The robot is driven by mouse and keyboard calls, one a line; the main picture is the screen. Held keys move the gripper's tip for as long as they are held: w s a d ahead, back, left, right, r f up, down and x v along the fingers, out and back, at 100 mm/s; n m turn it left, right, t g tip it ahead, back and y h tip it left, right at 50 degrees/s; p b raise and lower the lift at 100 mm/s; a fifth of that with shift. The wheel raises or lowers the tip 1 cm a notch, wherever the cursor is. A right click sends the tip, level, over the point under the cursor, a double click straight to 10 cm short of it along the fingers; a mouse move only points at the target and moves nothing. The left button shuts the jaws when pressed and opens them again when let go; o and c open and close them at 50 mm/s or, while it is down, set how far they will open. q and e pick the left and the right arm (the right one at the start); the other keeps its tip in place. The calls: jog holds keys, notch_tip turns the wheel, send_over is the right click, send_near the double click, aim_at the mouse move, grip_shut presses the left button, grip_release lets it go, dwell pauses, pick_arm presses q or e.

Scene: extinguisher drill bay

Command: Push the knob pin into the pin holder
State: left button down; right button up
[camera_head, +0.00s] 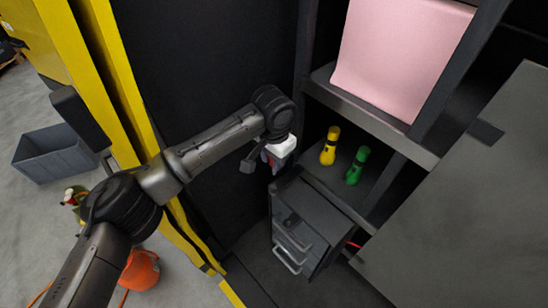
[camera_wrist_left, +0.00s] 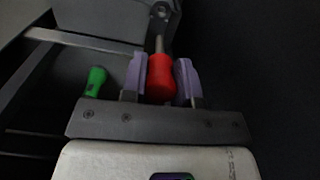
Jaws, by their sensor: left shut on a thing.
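My left gripper (camera_head: 270,161) is in front of the dark panel, left of the shelf. In the left wrist view, its two purple fingers (camera_wrist_left: 160,80) are shut on a red knob pin (camera_wrist_left: 160,78), one on each side of the red handle. The pin's metal shaft (camera_wrist_left: 159,44) points away from the gripper, toward a dark bracket-like part (camera_wrist_left: 163,10), possibly the pin holder. I cannot tell whether the tip is inside it. In the head view the gripper mostly hides the red pin. My right gripper is not in view.
A yellow knob pin (camera_head: 329,146) and a green knob pin (camera_head: 357,166) are on the shelf right of the gripper; the green one also shows in the wrist view (camera_wrist_left: 95,82). A grey drawer cabinet (camera_head: 317,219) is below. A yellow post (camera_head: 112,70) stands left.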

pick_arm(q)
jog(key=shift+w+f+m, duration=0.25)
jog(key=shift+m, duration=0.15)
jog(key=shift+f, duration=0.1)
notch_tip(320, 180, down, 5)
jog(key=b, duration=0.6)
jog(key=shift+f, duration=0.2)
jog(key=shift+r+p, duration=0.1)
jog(key=shift+p, duration=0.2)
jog(key=shift+p, duration=0.3)
dwell(0.4)
